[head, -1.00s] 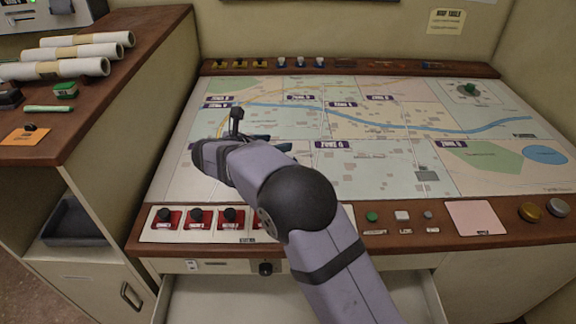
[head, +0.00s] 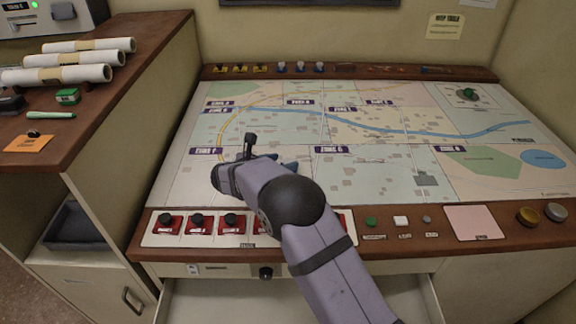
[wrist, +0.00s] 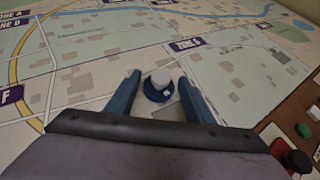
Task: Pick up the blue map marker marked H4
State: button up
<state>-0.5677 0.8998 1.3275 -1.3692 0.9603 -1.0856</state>
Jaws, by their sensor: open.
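A blue map marker with a pale rounded top (wrist: 158,86) stands on the map, between the two blue fingers of my gripper (wrist: 159,80) in the wrist view. A small white mark shows on its base, too small to read. The fingers are open, one on each side, with a gap to the marker.
Red-based knobs (head: 198,222) line the front left edge, with small buttons (head: 400,221) and a pink pad (head: 474,222) to the right. A drawer (head: 200,300) is open below.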

aim_at(288, 160)
jog(key=shift+p+x, duration=0.45)
jog(key=shift+x, duration=1.5)
jog(key=c, duration=1.1)
jog(key=shift+r, duration=0.1)
jog(key=shift+c, duration=0.2)
notch_tip(288, 160, up, 10)
jog(key=shift+f+b, duration=0.1)
jog(key=shift+b, duration=0.55)
